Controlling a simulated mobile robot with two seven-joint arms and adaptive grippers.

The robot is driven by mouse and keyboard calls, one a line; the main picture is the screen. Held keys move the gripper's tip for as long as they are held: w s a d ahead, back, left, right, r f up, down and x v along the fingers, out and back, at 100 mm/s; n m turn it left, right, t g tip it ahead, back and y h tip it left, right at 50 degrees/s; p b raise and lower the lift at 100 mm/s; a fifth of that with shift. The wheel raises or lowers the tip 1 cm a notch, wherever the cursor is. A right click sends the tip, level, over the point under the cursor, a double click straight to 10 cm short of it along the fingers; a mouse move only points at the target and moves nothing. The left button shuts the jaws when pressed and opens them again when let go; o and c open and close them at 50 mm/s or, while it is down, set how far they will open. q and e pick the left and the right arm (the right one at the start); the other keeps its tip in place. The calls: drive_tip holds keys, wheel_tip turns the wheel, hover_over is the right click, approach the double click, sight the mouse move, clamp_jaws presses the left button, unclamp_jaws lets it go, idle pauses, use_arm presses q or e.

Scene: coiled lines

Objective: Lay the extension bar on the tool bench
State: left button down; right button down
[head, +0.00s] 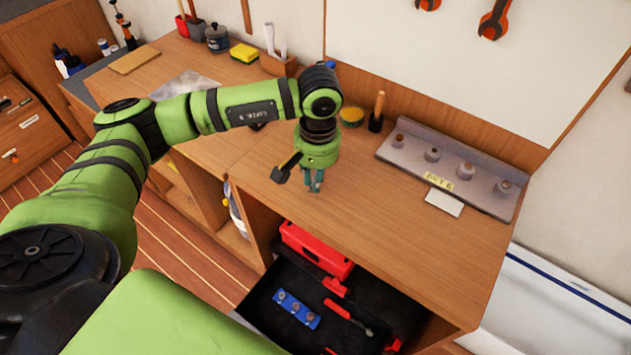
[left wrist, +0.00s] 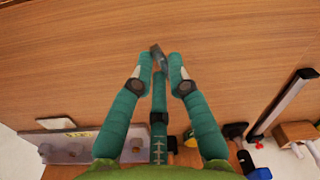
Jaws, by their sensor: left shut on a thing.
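My left gripper (head: 315,186) is low over the wooden top of the tool bench (head: 400,235), left of the grey socket rack. In the left wrist view its teal fingers (left wrist: 160,68) are closed on a small grey metal piece (left wrist: 158,56), which appears to be the extension bar seen nearly end-on. Most of it is hidden by the fingers. In the head view the bar cannot be made out, and I cannot tell whether it touches the bench top. My right gripper is not in view.
The grey rack (head: 453,178) with several sockets stands at the back right, a white card (head: 444,203) before it. A yellow sponge (head: 244,53) lies at the back left. Below, an open drawer holds a red case (head: 316,250) and a blue holder (head: 296,309). The bench's front right is clear.

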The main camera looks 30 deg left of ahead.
sight(315, 196)
use_arm(q)
wheel_tip(315, 196, down, 3)
drive_tip(key=shift+f+p, duration=0.15)
drive_tip(key=shift+p, duration=0.55)
drive_tip(key=shift+f, duration=0.1)
drive_tip(key=shift+f+b, duration=0.2)
drive_tip(key=shift+b, duration=0.2)
drive_tip(key=c, duration=1.2)
unclamp_jaws()
drive_tip(key=shift+r, duration=0.1)
